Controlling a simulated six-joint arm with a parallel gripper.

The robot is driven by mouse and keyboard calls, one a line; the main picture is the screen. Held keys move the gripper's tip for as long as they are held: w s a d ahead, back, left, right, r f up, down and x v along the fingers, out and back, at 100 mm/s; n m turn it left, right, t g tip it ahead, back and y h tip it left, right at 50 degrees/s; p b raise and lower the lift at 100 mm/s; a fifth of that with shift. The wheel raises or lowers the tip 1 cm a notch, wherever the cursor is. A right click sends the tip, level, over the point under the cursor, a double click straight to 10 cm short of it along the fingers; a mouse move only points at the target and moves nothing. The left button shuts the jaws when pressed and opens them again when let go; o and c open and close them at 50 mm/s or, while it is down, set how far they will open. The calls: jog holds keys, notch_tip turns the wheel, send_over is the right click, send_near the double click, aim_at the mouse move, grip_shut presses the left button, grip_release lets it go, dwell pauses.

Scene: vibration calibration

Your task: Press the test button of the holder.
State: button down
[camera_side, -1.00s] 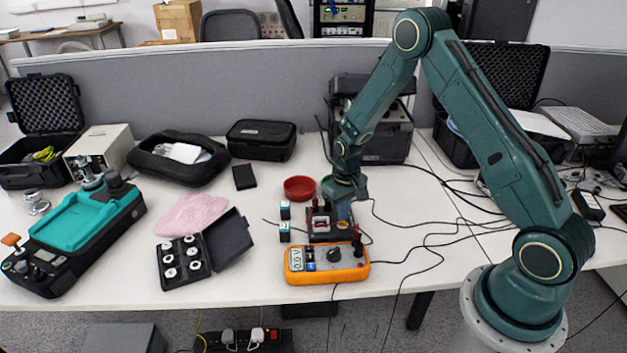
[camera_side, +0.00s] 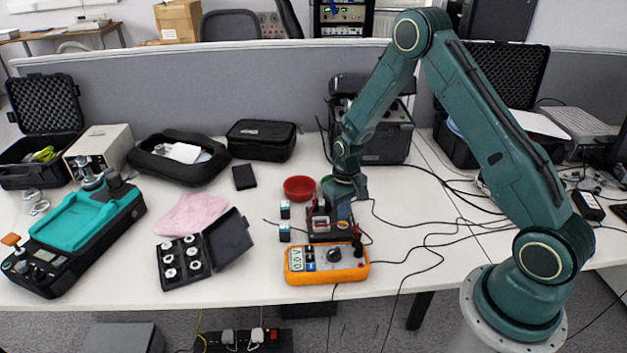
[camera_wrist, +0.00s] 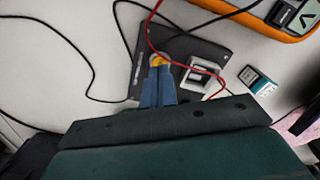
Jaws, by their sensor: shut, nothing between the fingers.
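The holder (camera_side: 331,236) is a dark box on the white table, behind the orange multimeter. In the wrist view it is a dark plate (camera_wrist: 207,48) with a white frame-like part (camera_wrist: 203,76) and a red wire running over it. My gripper (camera_wrist: 158,68) points down over the holder with its blue fingers together and empty. A round yellow part (camera_wrist: 158,59), seemingly the test button, shows right at the fingertips and is partly covered by them. I cannot tell whether they touch it. In the side view my gripper (camera_side: 343,212) is over the holder's right part.
The orange multimeter (camera_side: 327,264) lies in front of the holder. Two small labelled blocks (camera_side: 285,222) stand left of it, and a red bowl (camera_side: 299,188) is behind. Loose black cables (camera_side: 432,245) run across the table to the right. An open black case (camera_side: 205,250) lies farther left.

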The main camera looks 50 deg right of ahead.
jog(key=shift+f, duration=0.9)
dwell(0.8)
jog(key=shift+r, duration=3.55)
jog(key=shift+r, duration=0.1)
notch_tip(320, 180, up, 11)
jog(key=t, duration=0.1)
send_over(342, 223)
jog(key=s+a, duration=0.2)
jog(key=a, duration=0.1)
jog(key=s+a+r+n+t, duration=0.1)
jog(key=s+a+r+t, duration=0.15)
jog(key=s+r, duration=0.5)
jog(key=s+a+r+n+t, duration=0.1)
jog(key=s+r, duration=0.3)
jog(key=s, duration=0.4)
jog(key=s+a+r+n+t, duration=0.1)
jog(key=s+a+r, duration=0.3)
jog(key=s, duration=0.3)
jog(key=shift+a+v, duration=0.2)
jog(key=shift+v, duration=0.7)
